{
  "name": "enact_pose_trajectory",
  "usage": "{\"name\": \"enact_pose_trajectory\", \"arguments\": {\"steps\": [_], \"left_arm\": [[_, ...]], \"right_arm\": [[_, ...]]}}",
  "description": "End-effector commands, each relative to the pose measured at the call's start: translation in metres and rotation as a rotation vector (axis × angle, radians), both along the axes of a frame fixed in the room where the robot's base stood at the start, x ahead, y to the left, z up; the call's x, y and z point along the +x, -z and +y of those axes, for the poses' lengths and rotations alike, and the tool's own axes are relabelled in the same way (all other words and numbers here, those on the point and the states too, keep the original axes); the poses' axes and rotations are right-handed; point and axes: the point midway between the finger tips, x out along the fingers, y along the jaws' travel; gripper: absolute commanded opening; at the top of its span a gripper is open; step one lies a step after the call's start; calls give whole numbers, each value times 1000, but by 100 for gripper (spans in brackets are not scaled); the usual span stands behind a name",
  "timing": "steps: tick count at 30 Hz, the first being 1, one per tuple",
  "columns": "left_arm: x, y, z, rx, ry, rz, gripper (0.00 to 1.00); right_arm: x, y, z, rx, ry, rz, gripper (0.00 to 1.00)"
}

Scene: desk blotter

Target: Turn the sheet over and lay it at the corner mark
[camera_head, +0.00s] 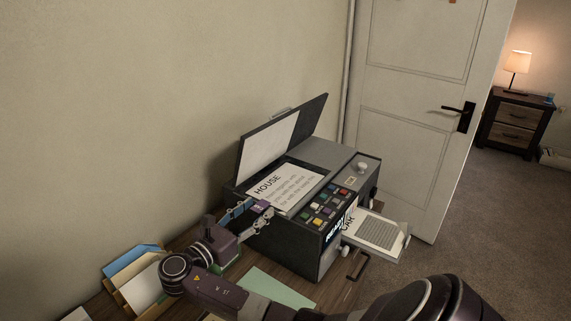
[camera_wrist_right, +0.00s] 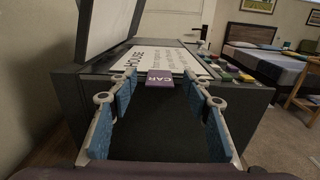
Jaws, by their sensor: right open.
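A white sheet headed "HOUSE" (camera_head: 292,186) lies printed side up on the bed of a dark copier (camera_head: 285,245). It also shows in the right wrist view (camera_wrist_right: 165,58). A purple tab reading "CAR" (camera_wrist_right: 172,77) sits at the sheet's near edge; I cannot tell whether it is joined to the sheet. The tab also shows in the head view (camera_head: 260,206). My right gripper (camera_head: 250,215) is open at the copier's left side. In the wrist view, its blue-padded fingers (camera_wrist_right: 160,100) stand apart, either side of the tab. No corner mark can be made out. My left gripper is not in view.
The copier's lid (camera_head: 286,133) stands open at the back. Coloured buttons (camera_head: 325,205) line its right side. A printed page (camera_head: 378,231) lies in the tray at the right. Folders (camera_head: 135,278) and a green sheet (camera_head: 275,287) lie on the wooden desk.

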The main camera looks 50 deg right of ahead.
Motion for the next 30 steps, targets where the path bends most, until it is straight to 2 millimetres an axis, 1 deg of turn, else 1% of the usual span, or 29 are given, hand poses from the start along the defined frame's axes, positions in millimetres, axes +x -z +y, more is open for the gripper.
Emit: {"name": "enact_pose_trajectory", "arguments": {"steps": [1,5,12,14,19,25,30], "left_arm": [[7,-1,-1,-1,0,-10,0],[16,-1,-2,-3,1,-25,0],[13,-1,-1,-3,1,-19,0],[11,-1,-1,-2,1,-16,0],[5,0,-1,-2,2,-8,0],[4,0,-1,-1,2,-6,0],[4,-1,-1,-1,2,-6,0]], "right_arm": [[0,1,0,1,-1,0,45],[0,1,0,1,-1,0,45],[0,1,0,1,-1,0,20],[0,0,0,1,-1,0,14],[0,0,0,0,-1,0,14],[0,-2,0,0,-1,0,13],[1,-14,0,0,-2,-3,13]]}}
